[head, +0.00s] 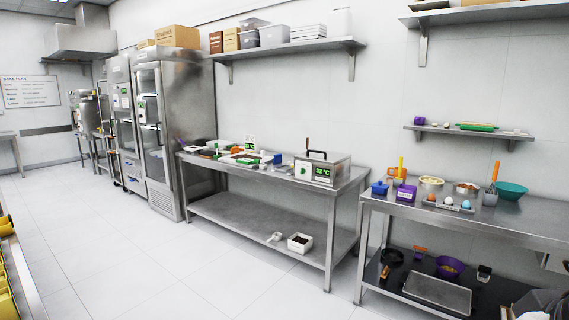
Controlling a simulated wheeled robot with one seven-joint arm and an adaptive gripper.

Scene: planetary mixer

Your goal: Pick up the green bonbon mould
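I cannot tell for certain which one is the bonbon mould. My gripper is not clearly in view. A dark shape in the bottom right corner may be part of my arm, with no fingers showing.
The right steel table (540,223) holds a teal bowl (510,190), a purple container (405,193) and other small items. A metal box with a green display (322,173) stands on the middle table. Tall steel cabinets (180,110) stand further left. The tiled floor (150,250) in front is clear.

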